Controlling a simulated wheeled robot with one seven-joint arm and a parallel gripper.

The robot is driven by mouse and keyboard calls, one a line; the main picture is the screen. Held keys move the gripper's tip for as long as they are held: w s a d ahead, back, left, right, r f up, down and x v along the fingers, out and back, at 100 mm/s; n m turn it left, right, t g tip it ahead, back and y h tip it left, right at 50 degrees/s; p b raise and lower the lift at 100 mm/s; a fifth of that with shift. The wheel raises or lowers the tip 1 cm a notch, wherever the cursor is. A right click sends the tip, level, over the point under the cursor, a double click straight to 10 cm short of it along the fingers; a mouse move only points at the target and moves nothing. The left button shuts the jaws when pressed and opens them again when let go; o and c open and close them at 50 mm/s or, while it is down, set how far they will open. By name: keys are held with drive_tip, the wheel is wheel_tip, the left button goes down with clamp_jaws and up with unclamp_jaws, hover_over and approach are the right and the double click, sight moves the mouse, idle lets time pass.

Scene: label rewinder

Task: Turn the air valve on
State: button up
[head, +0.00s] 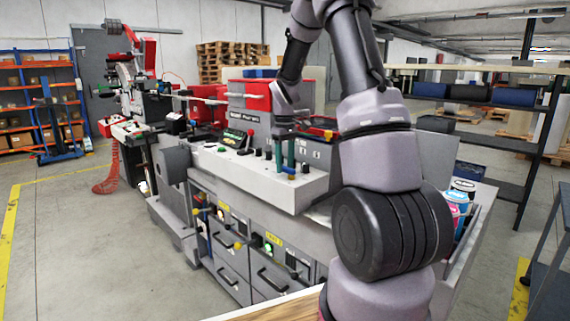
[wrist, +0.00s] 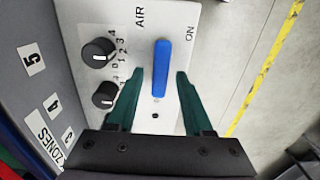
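The air valve's blue lever (wrist: 161,68) is on the light grey panel in the wrist view. It lies upright in that picture, between the AIR label (wrist: 140,17) at its upper left and the ON label (wrist: 190,33) at its upper right. My gripper (wrist: 160,76) is open. Its two green fingers are on either side of the lever's lower part, with a visible gap on each side. In the head view my gripper (head: 285,153) points down over the console's right part, and the blue lever (head: 288,170) shows at its fingertips. Whether the fingertips reach lever depth is unclear.
Two black knobs (wrist: 98,53) (wrist: 106,95) sit left of the lever, close to the left finger. The console (head: 262,185) has more knobs and drawers with handles. Coloured cans (head: 463,188) stand at its right end. Open floor lies at the left.

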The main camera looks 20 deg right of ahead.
clamp_jaws()
drive_tip(key=n, duration=0.2)
drive_tip(key=a+n, duration=0.1)
drive_tip(key=n, duration=0.1)
drive_tip(key=s+n, duration=0.1)
drive_tip(key=n, duration=0.1)
drive_tip(key=shift+a+n, duration=0.15)
drive_tip(key=shift+n, duration=0.15)
drive_tip(key=n, duration=0.1)
drive_tip(key=s+n, duration=0.1)
drive_tip(key=n, duration=0.3)
drive_tip(key=shift+s+a, duration=0.15)
drive_tip(key=shift+a, duration=0.1)
drive_tip(key=shift+n, duration=0.3)
drive_tip(key=shift+o, duration=1.2)
unclamp_jaws()
drive_tip(key=shift+r, duration=0.15)
